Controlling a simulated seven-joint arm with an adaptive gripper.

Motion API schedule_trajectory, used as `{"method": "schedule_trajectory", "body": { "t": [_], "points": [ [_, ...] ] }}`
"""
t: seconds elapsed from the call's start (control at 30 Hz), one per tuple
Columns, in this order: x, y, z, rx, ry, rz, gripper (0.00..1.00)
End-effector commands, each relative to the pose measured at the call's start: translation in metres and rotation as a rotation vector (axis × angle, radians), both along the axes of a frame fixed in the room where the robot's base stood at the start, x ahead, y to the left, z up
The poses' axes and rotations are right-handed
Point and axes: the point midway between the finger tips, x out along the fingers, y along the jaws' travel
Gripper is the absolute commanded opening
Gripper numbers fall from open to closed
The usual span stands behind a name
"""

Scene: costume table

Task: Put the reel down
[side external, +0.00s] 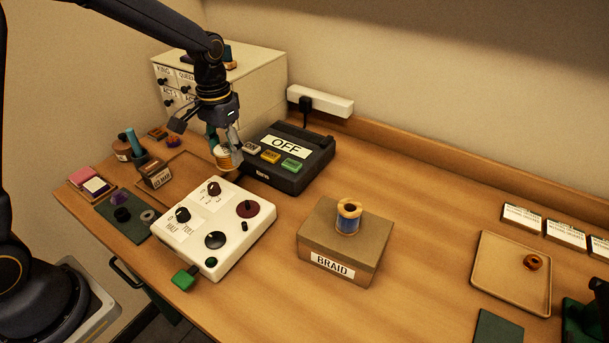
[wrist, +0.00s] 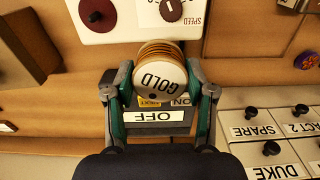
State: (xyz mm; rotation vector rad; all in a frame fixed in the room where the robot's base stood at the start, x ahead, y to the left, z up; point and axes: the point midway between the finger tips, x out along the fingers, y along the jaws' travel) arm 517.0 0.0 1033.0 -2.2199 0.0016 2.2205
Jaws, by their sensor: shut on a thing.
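My gripper (side external: 226,142) is shut on a reel (side external: 224,160) of gold-orange thread. In the wrist view the reel (wrist: 163,52) sits between the two fingers of my gripper (wrist: 160,88), with its pale end marked "GOLD" facing the camera. In the side view the reel hangs by the back corner of the white control box, left of the black device marked "OFF". It looks held above the table, but its exact height is hard to tell.
A white control box (side external: 188,234) with knobs and the black "OFF" device (side external: 318,162) stand close by. A "BRAID" box (side external: 370,252) carries a blue reel (side external: 347,222). A tray (side external: 487,277) is at right. Labelled drawers (side external: 265,80) stand behind. Table between box and tray is clear.

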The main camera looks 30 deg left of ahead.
Motion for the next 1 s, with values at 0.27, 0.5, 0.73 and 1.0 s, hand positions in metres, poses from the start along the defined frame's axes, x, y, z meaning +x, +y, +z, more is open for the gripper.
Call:
{"method": "schedule_trajectory", "body": {
  "t": [0.27,0.5,0.73,1.0],
  "points": [
    [0.0,-0.001,0.0,0.0,-0.001,0.0,0.19],
    [0.013,-0.001,0.015,0.0,-0.002,0.03,0.19],
    [0.072,-0.057,0.03,-0.003,-0.021,-0.036,0.19],
    [0.107,-0.18,0.013,-0.007,-0.023,-0.216,0.19]
  ]
}}
